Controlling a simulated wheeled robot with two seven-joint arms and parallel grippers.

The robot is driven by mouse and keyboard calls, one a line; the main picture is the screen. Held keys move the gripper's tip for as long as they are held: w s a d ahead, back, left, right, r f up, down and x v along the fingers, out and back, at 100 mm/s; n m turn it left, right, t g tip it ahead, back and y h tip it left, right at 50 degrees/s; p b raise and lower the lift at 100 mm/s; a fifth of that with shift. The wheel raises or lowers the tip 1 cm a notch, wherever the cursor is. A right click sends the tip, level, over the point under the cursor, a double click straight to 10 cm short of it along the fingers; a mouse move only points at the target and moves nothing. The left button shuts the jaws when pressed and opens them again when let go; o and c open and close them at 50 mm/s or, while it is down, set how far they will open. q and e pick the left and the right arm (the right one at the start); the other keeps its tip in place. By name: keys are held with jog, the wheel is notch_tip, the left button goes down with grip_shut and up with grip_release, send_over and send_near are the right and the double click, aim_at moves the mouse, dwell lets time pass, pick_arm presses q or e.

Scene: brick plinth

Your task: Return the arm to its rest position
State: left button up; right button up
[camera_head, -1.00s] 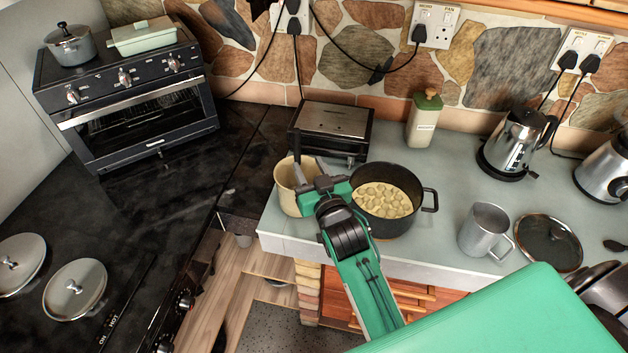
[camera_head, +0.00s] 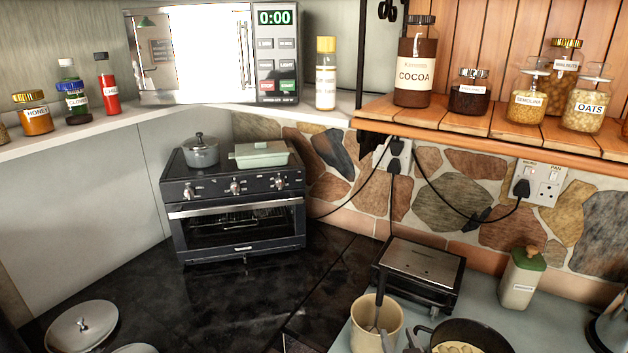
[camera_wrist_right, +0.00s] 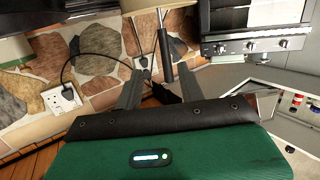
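My right gripper (camera_head: 401,341) shows only by its grey fingertips at the bottom edge of the head view, beside the front right of a cream crock (camera_head: 364,334). A utensil with a dark handle (camera_head: 378,306) stands tilted in the crock. In the right wrist view the two fingers (camera_wrist_right: 158,83) are apart, and the utensil handle (camera_wrist_right: 165,48) shows beyond and between them, with no finger seen touching it. The gripper looks open and empty. The rest of the right arm is out of the head view. My left gripper is in no view.
A dark pan (camera_head: 488,334) with pale food is right of the gripper. A black toaster or grill (camera_head: 420,262) and a green-lidded canister (camera_head: 522,280) stand behind. A toaster oven (camera_head: 238,225) is at left. A wooden shelf (camera_head: 440,110) with jars overhangs the counter.

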jog(key=s+d+f+n+g, duration=0.1)
jog(key=s+d+f+g, duration=0.1)
jog(key=s+f+g, duration=0.75)
jog(key=s+d+f+n+g, duration=0.1)
jog(key=s+f+g, duration=0.25)
jog(key=s, duration=1.15)
notch_tip(320, 180, down, 32)
jog(key=g+b, duration=0.1)
jog(key=s+d+f, duration=0.1)
jog(key=s+f, duration=0.9)
jog(key=s+d+f+g+b, duration=0.1)
jog(key=s+d+f, duration=0.1)
jog(key=s+f, duration=0.8)
jog(key=shift+s+d+f, duration=0.2)
jog(key=shift+d+f, duration=0.1)
jog(key=shift+f, duration=0.3)
